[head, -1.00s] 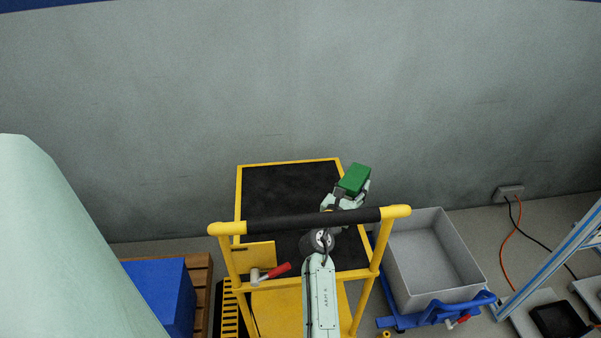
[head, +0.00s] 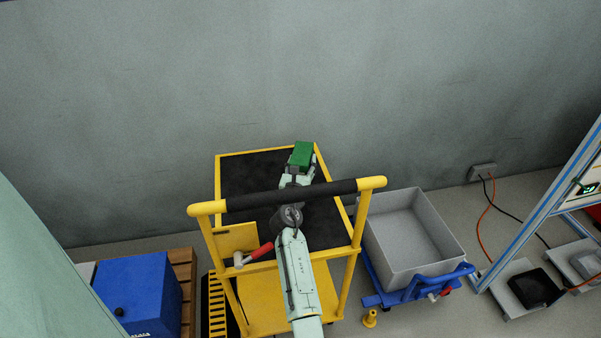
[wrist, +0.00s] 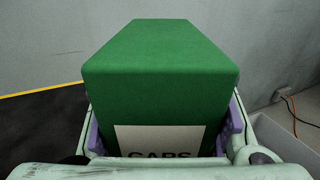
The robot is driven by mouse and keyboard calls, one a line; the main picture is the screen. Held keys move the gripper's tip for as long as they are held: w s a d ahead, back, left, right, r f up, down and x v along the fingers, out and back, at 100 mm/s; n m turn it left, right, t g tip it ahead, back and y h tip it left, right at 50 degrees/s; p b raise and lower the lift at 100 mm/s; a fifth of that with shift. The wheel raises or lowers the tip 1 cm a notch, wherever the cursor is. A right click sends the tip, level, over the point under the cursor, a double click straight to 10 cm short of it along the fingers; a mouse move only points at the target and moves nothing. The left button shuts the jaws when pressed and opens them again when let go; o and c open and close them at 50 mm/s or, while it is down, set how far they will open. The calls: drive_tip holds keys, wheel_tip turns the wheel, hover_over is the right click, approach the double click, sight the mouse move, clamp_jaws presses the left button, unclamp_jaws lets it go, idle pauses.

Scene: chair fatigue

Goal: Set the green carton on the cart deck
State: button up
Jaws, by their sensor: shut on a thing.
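The green carton (head: 301,154) is held in my gripper (head: 299,168), over the far right part of the cart deck in the head view. In the wrist view the carton (wrist: 160,80) fills the middle, with a white label partly reading "CAPS" and the purple finger pads (wrist: 236,135) on both sides of it. My gripper is shut on it. The cart deck (head: 245,175) is a black mat with a yellow rim, and it shows at the left in the wrist view (wrist: 45,120). The carton's height above the deck is hard to tell.
A red-handled mallet (head: 255,254) lies near the front left. A grey bin (head: 412,240) on a blue dolly stands right of the cart. The deck's left half is clear.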

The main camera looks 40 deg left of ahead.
wheel_tip(320, 180, down, 3)
drive_tip(key=shift+b, duration=0.4)
drive_tip(key=o, duration=1.4)
drive_tip(key=shift+f, duration=0.1)
drive_tip(key=shift+o, duration=0.2)
drive_tip(key=v, duration=1.2)
